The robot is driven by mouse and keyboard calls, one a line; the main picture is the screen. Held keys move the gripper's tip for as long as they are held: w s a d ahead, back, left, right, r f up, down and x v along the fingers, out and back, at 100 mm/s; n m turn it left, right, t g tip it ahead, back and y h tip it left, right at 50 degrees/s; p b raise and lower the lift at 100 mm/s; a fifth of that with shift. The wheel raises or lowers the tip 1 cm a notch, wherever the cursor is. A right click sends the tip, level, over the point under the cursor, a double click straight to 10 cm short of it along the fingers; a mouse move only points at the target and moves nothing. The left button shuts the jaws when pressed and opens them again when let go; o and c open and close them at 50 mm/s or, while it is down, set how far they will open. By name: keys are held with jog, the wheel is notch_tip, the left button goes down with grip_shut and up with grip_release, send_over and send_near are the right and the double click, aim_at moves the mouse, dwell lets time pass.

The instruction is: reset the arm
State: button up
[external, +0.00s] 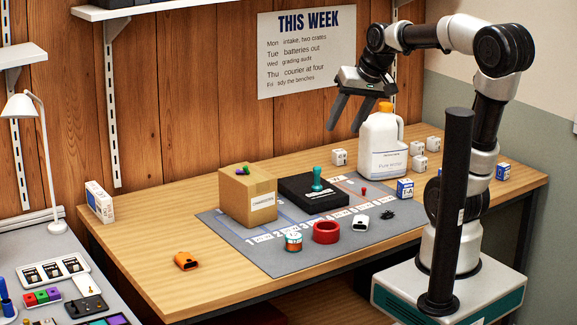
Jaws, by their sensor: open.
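My arm is raised at the right. It bends over the workbench (135,266) from its base beside the bench. My gripper (347,115) is open and empty. It hangs high above the back part of the bench, left of the white jug (381,150) with the orange cap. The fingers appear apart from everything on the bench.
A grey mat (222,227) carries a cardboard box (235,205), a black box (298,192) with a teal stamp (318,178), a red ring (326,232) and a tin (293,240). White cubes (417,148) surround the jug. An orange device (186,261) lies left. The front left bench is mostly clear.

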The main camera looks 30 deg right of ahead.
jog(key=s+d+f+n, duration=0.2)
jog(key=s+f+n, duration=0.1)
jog(key=s, duration=0.8)
notch_tip(320, 180, up, 14)
jog(key=p, duration=1.4)
jog(key=shift+h+p, duration=0.3)
jog(key=shift+h, duration=0.1)
jog(key=shift+w+d, duration=0.1)
